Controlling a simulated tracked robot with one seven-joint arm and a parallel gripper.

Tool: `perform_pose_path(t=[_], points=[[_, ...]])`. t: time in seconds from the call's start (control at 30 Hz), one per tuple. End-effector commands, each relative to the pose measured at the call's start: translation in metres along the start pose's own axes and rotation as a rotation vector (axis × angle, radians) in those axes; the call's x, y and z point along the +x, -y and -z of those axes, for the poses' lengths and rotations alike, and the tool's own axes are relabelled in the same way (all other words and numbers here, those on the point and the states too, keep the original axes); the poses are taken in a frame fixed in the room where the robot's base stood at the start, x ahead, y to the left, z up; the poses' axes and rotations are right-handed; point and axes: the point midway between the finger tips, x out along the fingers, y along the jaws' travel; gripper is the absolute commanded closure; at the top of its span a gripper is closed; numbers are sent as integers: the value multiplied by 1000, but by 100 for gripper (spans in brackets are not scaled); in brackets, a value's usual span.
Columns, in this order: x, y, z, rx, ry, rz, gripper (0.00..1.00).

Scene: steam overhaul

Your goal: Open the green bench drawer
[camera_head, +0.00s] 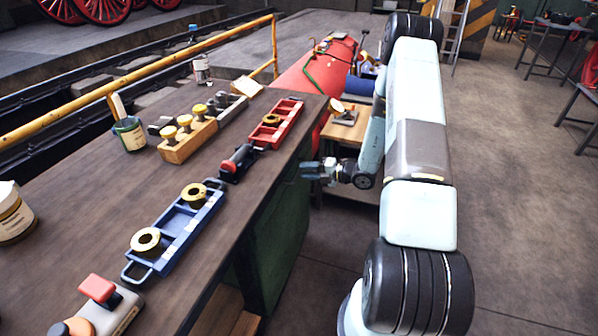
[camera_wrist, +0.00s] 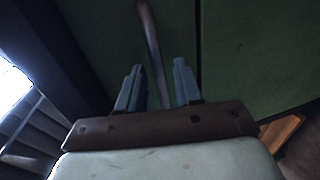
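The green bench drawer front (camera_wrist: 235,50) fills much of the wrist view, dim and in shadow. In the head view, the bench's green side (camera_head: 283,235) shows below the dark top. A slim brownish bar handle (camera_wrist: 150,40) runs down the green face in the wrist view. My gripper (camera_wrist: 158,75) is open, with one finger on each side of the handle and a visible gap to each. In the head view my gripper (camera_head: 312,170) is at the bench's right edge, just below the top. I cannot make out the handle there.
On the bench top (camera_head: 100,215) are a blue tray (camera_head: 170,243), a red tray (camera_head: 290,118), a wooden block with brass pieces (camera_head: 187,140) and a green pot with a brush (camera_head: 129,134). A red boiler (camera_head: 305,75) lies beyond.

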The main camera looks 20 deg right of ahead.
Motion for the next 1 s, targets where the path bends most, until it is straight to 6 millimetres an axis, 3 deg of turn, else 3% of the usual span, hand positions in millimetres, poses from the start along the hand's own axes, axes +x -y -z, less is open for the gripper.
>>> perform_pose_path(t=[0.23, 0.6, 1.0], points=[[25, 0, 0, -1, -1, 0, 65], [29, 0, 0, -1, 0, 0, 65], [29, 0, 0, 0, 0, 1, 100]])
